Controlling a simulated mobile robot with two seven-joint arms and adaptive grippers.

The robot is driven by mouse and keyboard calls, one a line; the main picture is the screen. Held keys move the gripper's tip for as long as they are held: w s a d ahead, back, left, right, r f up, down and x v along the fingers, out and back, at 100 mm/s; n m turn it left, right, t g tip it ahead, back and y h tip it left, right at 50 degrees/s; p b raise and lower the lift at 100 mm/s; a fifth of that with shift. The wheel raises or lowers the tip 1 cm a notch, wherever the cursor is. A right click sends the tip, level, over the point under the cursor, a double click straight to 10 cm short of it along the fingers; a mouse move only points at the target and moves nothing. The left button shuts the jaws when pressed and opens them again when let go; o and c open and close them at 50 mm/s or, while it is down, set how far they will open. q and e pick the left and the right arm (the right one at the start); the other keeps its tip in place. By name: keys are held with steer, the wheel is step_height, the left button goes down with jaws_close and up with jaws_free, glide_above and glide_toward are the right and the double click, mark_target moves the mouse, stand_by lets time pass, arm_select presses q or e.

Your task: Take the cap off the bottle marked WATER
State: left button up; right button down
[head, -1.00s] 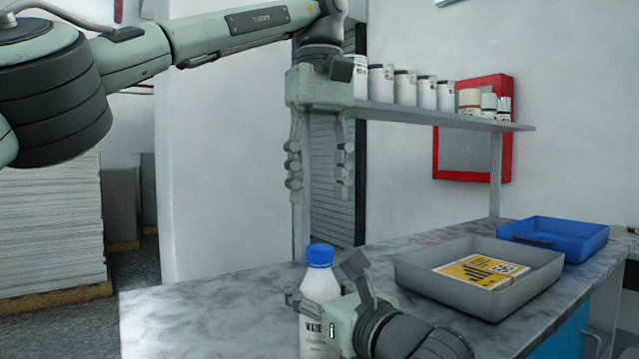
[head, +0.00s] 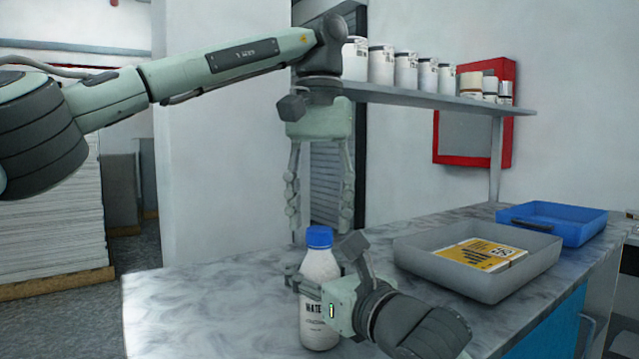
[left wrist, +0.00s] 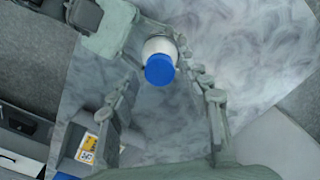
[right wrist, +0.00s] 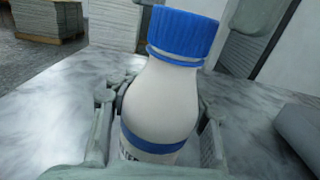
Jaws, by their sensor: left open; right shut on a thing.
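The white bottle (head: 318,272) has a blue cap (head: 319,237), and its label shows "WATE", the rest hidden. It is upright at the counter; I cannot tell whether its base touches. My right gripper (right wrist: 158,125) is shut on the bottle body below the shoulder. My left gripper (head: 319,222) points down from above, open and empty, its fingertips at about the height of the cap top. In the left wrist view the cap (left wrist: 160,70) lies between the spread fingers. In the right wrist view the cap (right wrist: 184,35) sits on the neck.
On the marbled counter (head: 200,295), a grey tray (head: 475,283) with a yellow-and-white labelled item (head: 480,254) stands right of the bottle, a blue tray (head: 565,232) behind it. A shelf (head: 430,100) with several white containers is above. The counter left of the bottle is clear.

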arm_select(q)
steer(key=shift+f, duration=0.8)
steer(key=shift+c, duration=0.6)
